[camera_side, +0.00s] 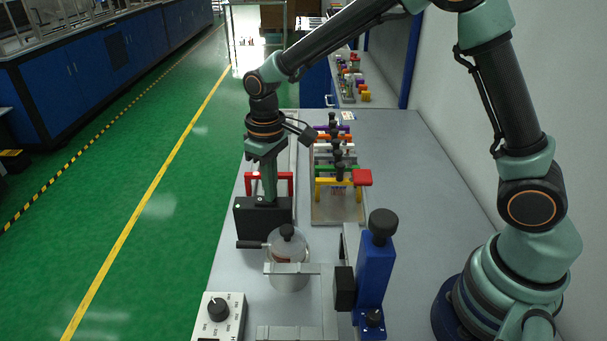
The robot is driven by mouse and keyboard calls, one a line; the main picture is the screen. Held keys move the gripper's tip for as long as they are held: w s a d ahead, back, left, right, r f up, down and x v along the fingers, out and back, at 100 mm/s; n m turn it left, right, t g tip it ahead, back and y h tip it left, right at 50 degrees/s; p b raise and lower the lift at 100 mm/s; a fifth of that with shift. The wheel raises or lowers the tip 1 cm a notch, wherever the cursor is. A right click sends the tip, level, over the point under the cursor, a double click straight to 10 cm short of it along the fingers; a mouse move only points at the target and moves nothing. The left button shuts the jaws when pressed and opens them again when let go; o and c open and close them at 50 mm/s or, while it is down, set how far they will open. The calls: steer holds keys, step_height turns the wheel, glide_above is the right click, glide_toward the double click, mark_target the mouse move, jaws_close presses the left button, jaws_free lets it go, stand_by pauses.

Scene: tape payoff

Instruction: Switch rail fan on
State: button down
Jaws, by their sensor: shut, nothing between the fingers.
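My gripper (268,197) points straight down with its fingers shut and empty. Its tips are at the top of a black box (263,226) on the left side of the bench; I cannot tell whether they touch it. A small pale spot shows on the box's top left. A white control box (229,328) with a black rotary knob (218,309) and printed marks stands at the front left. No part is plainly marked as the rail fan, and I cannot tell which control is its switch.
A metal canister (288,271) with a black-knobbed lid stands before the black box, behind a grey bracket (300,268). A blue upright fixture (374,273) is right of it. A red-handled frame (283,182) and a tray of coloured handles (338,207) lie behind. The bench's right side (410,190) is clear.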

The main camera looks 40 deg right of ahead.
steer(key=shift+r, duration=3.5)
steer(key=s+d+r+m+t, duration=0.1)
steer(key=s+d+r+t, duration=0.1)
steer(key=s+d, duration=0.3)
steer(key=s+d+r+m+t, duration=0.2)
steer(key=s+d+r, duration=0.3)
steer(key=s, duration=0.4)
steer(key=shift+d+t, duration=0.4)
steer(key=shift+t, duration=0.4)
